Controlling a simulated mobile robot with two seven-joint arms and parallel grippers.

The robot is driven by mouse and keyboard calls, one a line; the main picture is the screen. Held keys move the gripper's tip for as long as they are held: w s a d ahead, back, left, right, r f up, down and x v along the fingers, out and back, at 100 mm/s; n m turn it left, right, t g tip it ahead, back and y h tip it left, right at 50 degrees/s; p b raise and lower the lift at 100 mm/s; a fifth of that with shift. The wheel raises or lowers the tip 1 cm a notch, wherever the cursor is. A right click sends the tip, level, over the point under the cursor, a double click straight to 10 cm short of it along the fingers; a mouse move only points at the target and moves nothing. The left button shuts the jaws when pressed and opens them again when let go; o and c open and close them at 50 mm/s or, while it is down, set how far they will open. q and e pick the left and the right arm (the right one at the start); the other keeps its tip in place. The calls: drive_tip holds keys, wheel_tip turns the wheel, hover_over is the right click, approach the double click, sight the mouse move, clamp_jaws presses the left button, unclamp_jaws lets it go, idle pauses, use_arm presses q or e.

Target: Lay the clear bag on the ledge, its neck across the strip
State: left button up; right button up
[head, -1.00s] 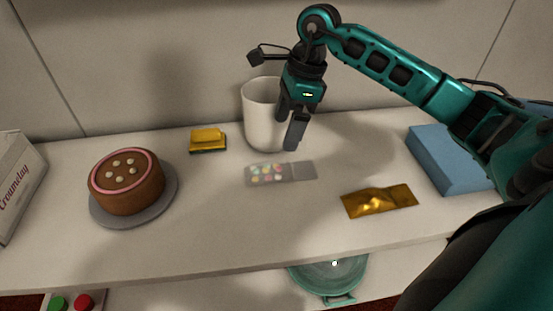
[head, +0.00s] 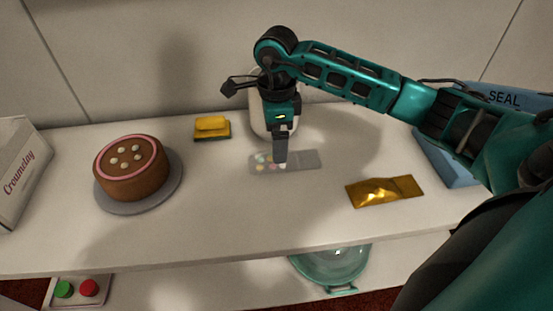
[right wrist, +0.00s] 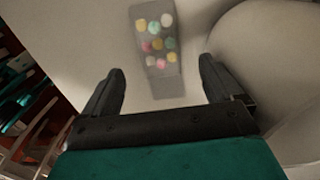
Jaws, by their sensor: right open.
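The clear bag (head: 304,160) lies flat on the table, with several coloured sweets at its left end and its empty neck toward the right. It also shows in the right wrist view (right wrist: 157,75), beyond and between the fingertips. My right gripper (head: 280,164) is open and points down over the sweets end of the bag, hiding part of it. Its fingers show apart in the right wrist view (right wrist: 160,72), with nothing between them. A blue sealer (head: 448,165) marked SEAL stands at the right, partly hidden by my right arm. Its strip cannot be made out. My left gripper is out of view.
A white cup (head: 258,118) stands close behind my right gripper. A gold packet (head: 385,191) lies between bag and sealer. A chocolate cake (head: 131,170) on a grey turntable, a yellow sponge (head: 212,126) and a white carton (head: 18,170) stand left. The front middle is clear.

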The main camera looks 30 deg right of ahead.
wheel_tip(320, 180, down, 5)
drive_tip(key=shift+f, duration=0.1)
drive_tip(key=c, duration=1.2)
drive_tip(key=shift+c, duration=0.2)
